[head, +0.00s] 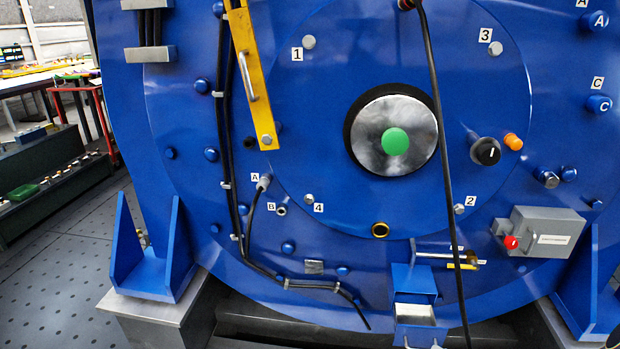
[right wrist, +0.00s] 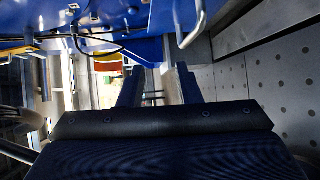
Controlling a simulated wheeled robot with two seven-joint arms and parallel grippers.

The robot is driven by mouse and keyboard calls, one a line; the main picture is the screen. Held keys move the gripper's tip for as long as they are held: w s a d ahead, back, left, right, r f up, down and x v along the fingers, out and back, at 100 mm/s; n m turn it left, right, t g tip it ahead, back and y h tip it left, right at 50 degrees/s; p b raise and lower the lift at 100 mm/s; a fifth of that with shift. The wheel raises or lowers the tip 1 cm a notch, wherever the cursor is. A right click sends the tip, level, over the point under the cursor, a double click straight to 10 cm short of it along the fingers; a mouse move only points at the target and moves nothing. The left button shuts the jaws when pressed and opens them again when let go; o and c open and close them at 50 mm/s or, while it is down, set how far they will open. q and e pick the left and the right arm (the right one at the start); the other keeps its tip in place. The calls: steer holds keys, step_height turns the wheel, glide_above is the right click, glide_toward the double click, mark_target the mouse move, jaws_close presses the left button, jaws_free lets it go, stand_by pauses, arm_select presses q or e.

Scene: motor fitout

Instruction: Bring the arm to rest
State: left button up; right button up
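My right gripper (right wrist: 158,82) shows in the right wrist view. Its two dark fingers stand apart with a gap between them, and I see nothing held in the gap. Neither gripper shows in the head view, and my left gripper is in no view. The big blue motor housing (head: 330,270) fills most of the head view. Blue metal parts and a pale curved handle (right wrist: 192,28) lie beyond and above the fingers in the right wrist view.
The motor face carries a green button (head: 395,141), a black knob (head: 486,151), a yellow bar (head: 252,85) and a grey box (head: 545,232) with a red knob. A black cable (head: 444,150) hangs down the front. Perforated floor (head: 62,270) is clear at left.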

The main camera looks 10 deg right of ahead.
steer(key=s+a+r+n+g, duration=0.4)
steer(key=a+r+n, duration=0.3)
steer(key=r+n, duration=0.3)
steer(key=s+a+r+n+g, duration=0.45)
steer(key=a+r+n, duration=0.3)
steer(key=n, duration=0.55)
steer(key=s+a+r+n+t+h, duration=0.1)
steer(key=s+r+n+h, duration=0.15)
steer(key=s+n, duration=0.55)
steer(key=s+a+r+n+t+h, duration=0.15)
steer(key=s+n+h, duration=0.25)
steer(key=n, duration=0.8)
step_height(320, 180, up, 28)
steer(key=p, duration=2.7)
steer(key=shift+d+n+g, duration=0.3)
steer(key=shift+d+g, duration=0.1)
steer(key=shift+d, duration=0.05)
steer(key=shift+f, duration=0.1)
